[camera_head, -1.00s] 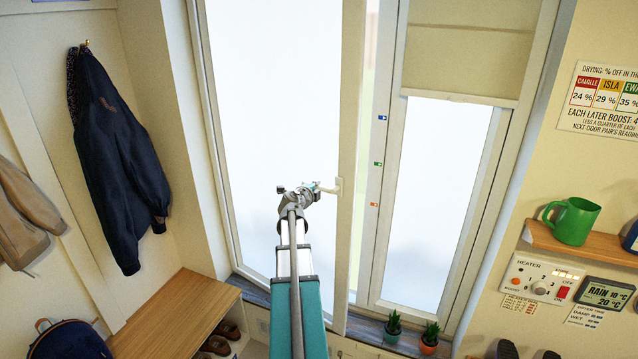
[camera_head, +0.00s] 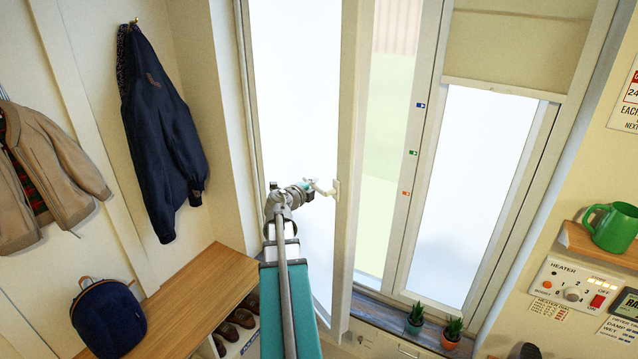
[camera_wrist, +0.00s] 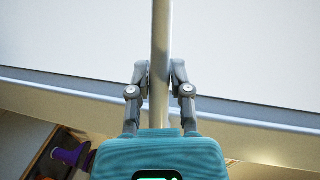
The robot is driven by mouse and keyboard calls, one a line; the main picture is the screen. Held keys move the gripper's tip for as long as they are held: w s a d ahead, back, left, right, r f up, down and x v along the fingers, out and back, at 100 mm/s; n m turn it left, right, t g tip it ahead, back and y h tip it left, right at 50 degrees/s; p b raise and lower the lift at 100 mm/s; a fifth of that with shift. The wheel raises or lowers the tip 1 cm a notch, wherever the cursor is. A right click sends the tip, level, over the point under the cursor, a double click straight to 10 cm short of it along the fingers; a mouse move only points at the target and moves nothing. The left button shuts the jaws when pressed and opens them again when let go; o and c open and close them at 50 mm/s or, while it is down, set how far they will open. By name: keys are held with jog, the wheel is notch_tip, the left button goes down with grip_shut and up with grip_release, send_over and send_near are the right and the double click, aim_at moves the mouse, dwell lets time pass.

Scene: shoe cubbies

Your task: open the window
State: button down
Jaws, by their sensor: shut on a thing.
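The window's hinged left sash (camera_head: 290,110) has a pale frame and frosted-looking glass. It stands swung inward, with a clear gap on its right through which green ground and a reddish fence show. Its white handle (camera_head: 325,190) sits on the sash's right stile. My gripper (camera_head: 311,187) is at this handle. In the wrist view the fingers of my gripper (camera_wrist: 159,75) are shut on the pale handle bar (camera_wrist: 161,40), one on each side. The handle's base is small in the head view.
The right pane (camera_head: 470,190) is shut under a half-lowered blind (camera_head: 520,45). Potted plants (camera_head: 415,318) stand on the sill (camera_head: 385,312) at the lower right. A wooden shoe bench (camera_head: 190,305), a backpack (camera_head: 108,318) and a navy jacket (camera_head: 160,130) are at left.

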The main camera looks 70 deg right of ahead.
dwell(0.3)
jog(key=c, duration=0.6)
grip_release()
jog(key=shift+s, duration=0.15)
jog(key=shift+o, duration=0.2)
